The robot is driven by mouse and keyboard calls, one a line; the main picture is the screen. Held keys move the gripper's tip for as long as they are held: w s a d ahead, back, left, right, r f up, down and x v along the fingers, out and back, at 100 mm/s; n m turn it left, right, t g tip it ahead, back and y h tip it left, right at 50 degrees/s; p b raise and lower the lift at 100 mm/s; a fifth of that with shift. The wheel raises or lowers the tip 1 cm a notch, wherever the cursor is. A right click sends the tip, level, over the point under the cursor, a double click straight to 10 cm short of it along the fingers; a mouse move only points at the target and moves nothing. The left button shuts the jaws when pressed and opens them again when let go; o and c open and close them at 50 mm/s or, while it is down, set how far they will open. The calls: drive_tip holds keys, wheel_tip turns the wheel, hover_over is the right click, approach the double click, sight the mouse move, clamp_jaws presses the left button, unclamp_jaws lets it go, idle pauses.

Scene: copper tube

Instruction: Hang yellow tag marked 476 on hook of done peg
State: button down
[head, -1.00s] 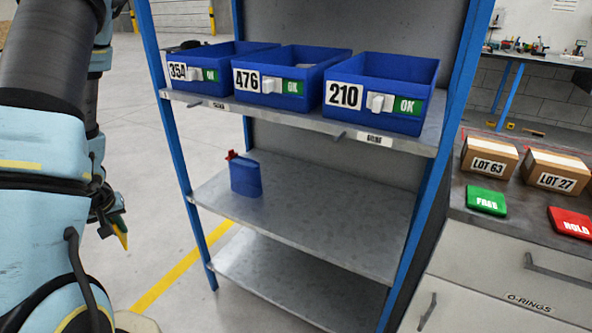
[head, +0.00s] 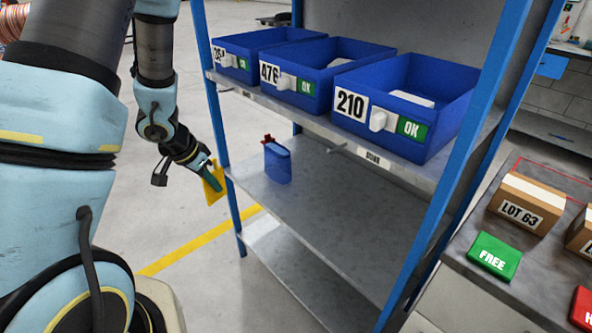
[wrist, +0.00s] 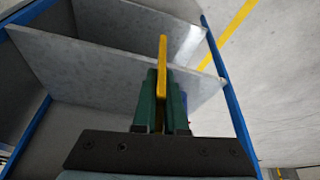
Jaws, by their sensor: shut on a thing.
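My gripper (head: 210,180) is shut on a yellow tag (head: 217,173), left of the rack's front left post. In the wrist view, the tag (wrist: 162,55) stands up edge-on between the green fingers (wrist: 161,88), so its number is hidden. A peg (head: 338,149) sticks out from the upper shelf's front edge, beside a small white label (head: 373,158) that is too blurred to read surely. Another peg (head: 226,90) is at the left of that edge, by a second label (head: 246,94). The gripper is apart from both pegs.
Blue bins marked 354 (head: 238,62), 476 (head: 300,85) and 210 (head: 385,112) stand on the upper shelf. A blue can with a red cap (head: 277,163) stands on the middle shelf (head: 320,215). A bench with a box (head: 525,205) is at right. The floor at left is open.

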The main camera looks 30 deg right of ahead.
drive_tip(key=s+d+r+m+g+y+p, duration=0.1)
drive_tip(key=s+d+r+m+g+p, duration=0.1)
drive_tip(key=s+d+r+m, duration=0.4)
drive_tip(key=s+d+r+m+g+y+p, duration=0.1)
drive_tip(key=s+d+r+m+g+p, duration=0.1)
drive_tip(key=s+m, duration=0.65)
drive_tip(key=s+d+r+m+g+y+p, duration=0.1)
drive_tip(key=s+d+r+m+g+p, duration=0.15)
drive_tip(key=s+r+m, duration=0.5)
drive_tip(key=w+d+f+n+b, duration=0.1)
drive_tip(key=d+f, duration=0.3)
drive_tip(key=d, duration=0.6)
drive_tip(key=shift+w+f+n+b, duration=0.2)
drive_tip(key=shift+n+b, duration=0.1)
drive_tip(key=shift+b, duration=0.15)
drive_tip(key=shift+d+f, duration=0.1)
drive_tip(key=shift+f, duration=0.05)
drive_tip(key=c, duration=0.9)
unclamp_jaws()
drive_tip(key=shift+t, duration=0.25)
drive_tip(key=v, duration=1.1)
drive_tip(key=shift+b, duration=0.4)
